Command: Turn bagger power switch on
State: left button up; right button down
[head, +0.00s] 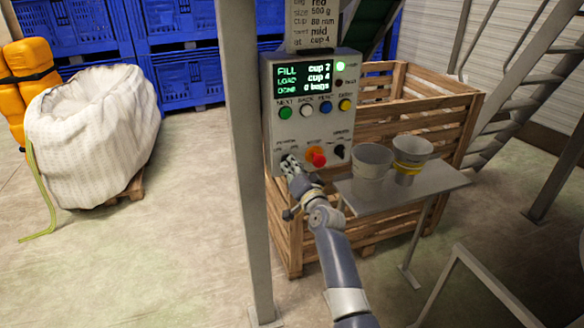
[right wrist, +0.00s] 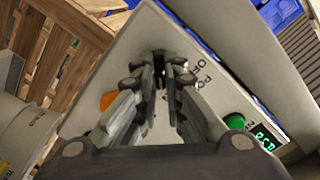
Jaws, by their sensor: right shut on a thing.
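The bagger's grey control box (head: 325,155) is mounted beside a grey post in the head view. Its display (head: 303,77) is lit and reads FILL cup 2, LOAD cup 4, DONE 0 bags. A green lamp (head: 341,66) glows at its upper right. My right gripper (head: 289,163) is at the lower left of the box, shut on the black power switch (right wrist: 159,58), which sits between the fingertips by the OFF and POWER lettering in the right wrist view. The fingers hide much of the switch, so I cannot tell its exact angle. My left gripper is not in view.
A red stop button (head: 317,158) and a black selector (head: 341,152) are right of my gripper. Two buckets (head: 371,165) (head: 410,158) stand on a small shelf (head: 440,182). A wooden crate (head: 430,105) is behind. The grey post (head: 247,200) is close left.

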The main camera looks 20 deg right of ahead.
jog(key=c, duration=1.7)
grip_release()
jog(key=s, duration=1.2)
jog(key=shift+d, duration=0.25)
